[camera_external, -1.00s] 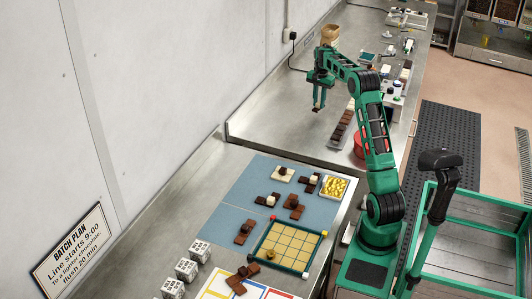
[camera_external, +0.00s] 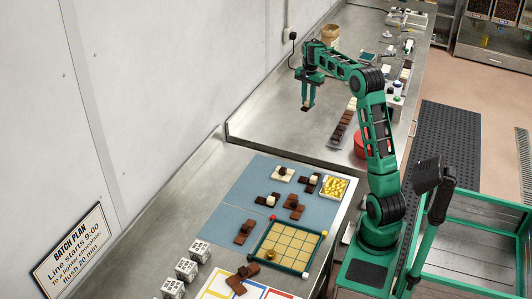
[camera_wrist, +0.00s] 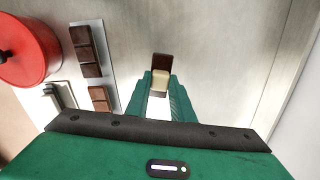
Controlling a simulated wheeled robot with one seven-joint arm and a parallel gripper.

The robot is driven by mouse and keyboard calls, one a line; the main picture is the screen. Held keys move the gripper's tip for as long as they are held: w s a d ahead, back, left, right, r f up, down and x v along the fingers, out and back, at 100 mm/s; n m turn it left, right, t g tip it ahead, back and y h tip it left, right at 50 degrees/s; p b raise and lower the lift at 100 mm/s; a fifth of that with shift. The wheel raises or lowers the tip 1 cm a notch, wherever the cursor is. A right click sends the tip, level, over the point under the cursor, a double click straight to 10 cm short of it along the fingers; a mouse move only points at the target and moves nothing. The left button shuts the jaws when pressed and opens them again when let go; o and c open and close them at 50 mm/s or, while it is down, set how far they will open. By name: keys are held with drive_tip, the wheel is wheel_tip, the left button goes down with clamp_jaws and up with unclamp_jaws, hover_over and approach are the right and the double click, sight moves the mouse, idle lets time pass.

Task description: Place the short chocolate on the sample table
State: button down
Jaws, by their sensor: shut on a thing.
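My gripper (camera_external: 308,106) is shut on a small chocolate, dark brown with a cream part; it shows in the wrist view (camera_wrist: 161,66) between the green fingers. It hangs above the bare steel bench (camera_external: 270,110), apart from the surface. Several other brown and cream chocolates (camera_external: 295,206) lie on the blue mat (camera_external: 225,222) on the nearer bench. Which surface is the sample table cannot be told from any label. The lower part of the held piece is partly hidden by the fingers.
A pale tray of brown chocolates (camera_external: 341,131) and a red round container (camera_external: 360,146) stand to the right of my gripper. A gold-filled tray (camera_external: 333,187) and a gridded board (camera_external: 290,246) are on the nearer bench. The bench toward the wall is clear.

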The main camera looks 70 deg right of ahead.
drive_tip(key=w+a, duration=0.3)
drive_tip(key=a, duration=0.7)
drive_tip(key=w+a+n, duration=0.1)
drive_tip(key=w+a, duration=0.3)
drive_tip(key=a, duration=0.6)
drive_tip(key=w+a, duration=0.3)
drive_tip(key=a, duration=0.7)
drive_tip(key=s+a+n, duration=0.1)
drive_tip(key=s+a, duration=0.3)
drive_tip(key=a, duration=1.2)
drive_tip(key=s+a, duration=0.4)
drive_tip(key=a, duration=1.2)
drive_tip(key=w+d+f, duration=0.2)
drive_tip(key=d, duration=0.1)
drive_tip(key=w+d+f, duration=0.2)
drive_tip(key=d, duration=0.1)
drive_tip(key=w+d+f, duration=0.2)
drive_tip(key=d+f, duration=0.1)
drive_tip(key=d, duration=0.1)
drive_tip(key=shift+w, duration=0.25)
drive_tip(key=shift+d+f, duration=0.1)
drive_tip(key=shift+f, duration=1.8)
drive_tip(key=c, duration=1.5)
unclamp_jaws()
drive_tip(key=shift+f, duration=0.1)
drive_tip(key=shift+c, duration=0.2)
